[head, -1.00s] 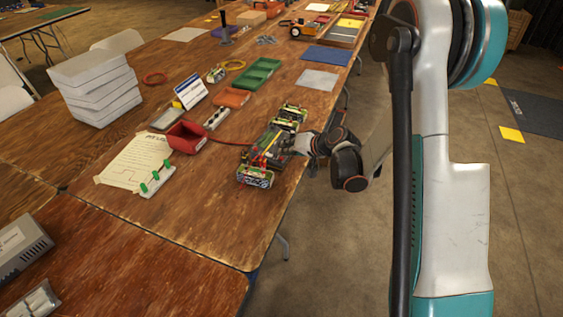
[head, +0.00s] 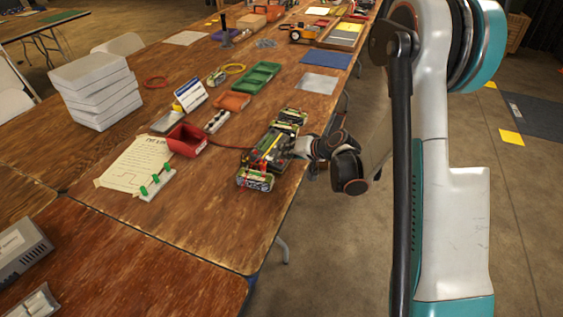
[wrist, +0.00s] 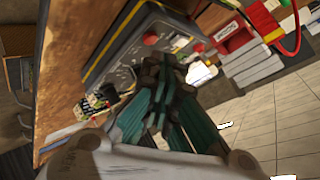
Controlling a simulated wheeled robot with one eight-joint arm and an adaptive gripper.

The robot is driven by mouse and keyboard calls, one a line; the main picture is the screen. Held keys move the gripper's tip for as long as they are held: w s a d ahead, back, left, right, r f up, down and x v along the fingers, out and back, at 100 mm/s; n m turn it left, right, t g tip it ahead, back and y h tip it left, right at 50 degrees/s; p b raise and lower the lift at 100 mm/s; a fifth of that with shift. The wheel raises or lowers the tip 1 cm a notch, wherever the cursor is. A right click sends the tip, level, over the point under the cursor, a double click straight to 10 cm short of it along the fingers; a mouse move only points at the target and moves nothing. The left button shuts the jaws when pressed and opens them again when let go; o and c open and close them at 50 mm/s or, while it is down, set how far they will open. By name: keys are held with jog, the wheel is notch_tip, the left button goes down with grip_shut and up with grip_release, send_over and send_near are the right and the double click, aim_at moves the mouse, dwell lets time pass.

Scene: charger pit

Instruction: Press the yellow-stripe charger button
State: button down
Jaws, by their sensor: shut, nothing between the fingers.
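The charger (head: 266,149) is a dark box with red and yellow markings, near the right edge of the wooden table in the head view. In the wrist view its grey top (wrist: 122,50) fills the upper middle, with a red round button (wrist: 151,38) on it. I cannot tell which stripe belongs to that button. My gripper (wrist: 160,88) is shut and empty, its teal fingers overlapping the charger's near side in the wrist view. In the head view my gripper (head: 291,148) is at the charger's right side; contact is unclear and its tips are hard to make out.
Battery packs (head: 255,180) sit at the charger's near and far ends. A red bin (head: 187,140), an orange tray (head: 233,101) and a green tray (head: 255,76) lie to its left and beyond. A pegged board (head: 157,183) is nearer left. Open floor is at right.

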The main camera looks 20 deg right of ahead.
jog(key=shift+f, duration=0.1)
dwell(0.3)
jog(key=shift+f, duration=0.3)
jog(key=shift+a+f, duration=0.1)
jog(key=shift+f, duration=0.25)
dwell(0.7)
jog(key=shift+r, duration=0.1)
jog(key=shift+r+p, duration=0.35)
jog(key=shift+r, duration=0.35)
jog(key=shift+s+d+r+p, duration=0.15)
jog(key=shift+r+p, duration=0.3)
jog(key=shift+r, duration=0.35)
jog(key=shift+s+d+r+p, duration=0.15)
jog(key=shift+r+p, duration=0.35)
jog(key=shift+r, duration=0.3)
jog(key=shift+d+r+p, duration=0.15)
jog(key=shift+r+p, duration=0.3)
jog(key=shift+r, duration=0.35)
